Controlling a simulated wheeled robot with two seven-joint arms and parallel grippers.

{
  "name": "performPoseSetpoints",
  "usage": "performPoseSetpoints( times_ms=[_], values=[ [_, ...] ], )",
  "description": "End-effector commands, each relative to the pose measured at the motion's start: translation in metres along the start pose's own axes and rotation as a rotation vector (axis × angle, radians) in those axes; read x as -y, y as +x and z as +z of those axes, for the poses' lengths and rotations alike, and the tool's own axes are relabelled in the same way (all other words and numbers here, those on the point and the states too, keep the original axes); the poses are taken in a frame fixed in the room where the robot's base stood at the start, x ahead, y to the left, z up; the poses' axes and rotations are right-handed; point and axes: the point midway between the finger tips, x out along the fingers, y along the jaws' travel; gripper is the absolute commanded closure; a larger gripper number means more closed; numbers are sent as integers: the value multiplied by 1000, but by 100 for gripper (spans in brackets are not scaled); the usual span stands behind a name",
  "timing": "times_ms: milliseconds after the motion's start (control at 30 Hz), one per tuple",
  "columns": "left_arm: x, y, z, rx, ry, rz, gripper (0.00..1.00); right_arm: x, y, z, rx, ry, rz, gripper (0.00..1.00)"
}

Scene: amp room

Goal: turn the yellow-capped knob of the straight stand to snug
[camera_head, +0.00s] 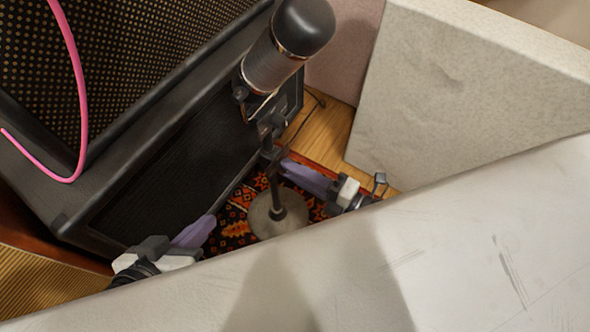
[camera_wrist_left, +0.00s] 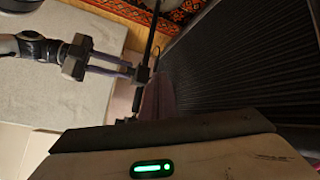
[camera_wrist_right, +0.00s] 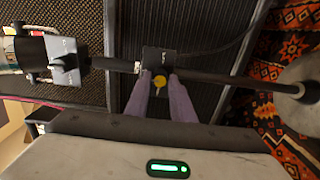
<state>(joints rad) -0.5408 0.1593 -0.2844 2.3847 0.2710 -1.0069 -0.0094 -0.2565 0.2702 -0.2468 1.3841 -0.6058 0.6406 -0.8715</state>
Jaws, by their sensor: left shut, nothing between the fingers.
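The straight stand (camera_head: 273,190) rises from a round metal base and carries a large microphone (camera_head: 275,62). Its yellow-capped knob (camera_wrist_right: 158,81) sits on a dark clamp block (camera_wrist_right: 158,62) on the pole; I cannot make the knob out in the head view. My right gripper (camera_wrist_right: 160,85) has its purple fingers at either side of the knob, with the tips at the block; whether they touch the knob is unclear. My left gripper (camera_head: 208,222) is shut and empty, to the left of the stand in the head view. Its fingers (camera_wrist_left: 157,97) show together in the left wrist view.
A dark amplifier cabinet (camera_head: 150,165) stands close at the left, with a pink cable (camera_head: 76,80) over its upper part. A pale panel (camera_head: 470,90) stands at the right, and a pale surface (camera_head: 430,270) hides the foreground. A patterned rug (camera_head: 238,195) lies under the base.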

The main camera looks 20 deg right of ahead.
Motion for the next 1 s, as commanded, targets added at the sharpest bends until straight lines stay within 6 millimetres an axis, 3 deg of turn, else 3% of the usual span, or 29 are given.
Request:
performPoseSetpoints(
  times_ms=[100,467,800,1000],
  values=[
    [0,0,0,1,0,0,100,1,-1,0,0,0,-2,62],
    [0,-1,0,3,1,-2,100,0,-7,0,0,1,-2,62],
    [7,-1,10,56,13,-33,100,-1,-69,0,0,1,-5,62],
    [12,1,16,80,19,-49,100,0,-96,0,0,1,-3,62]
  ],
)
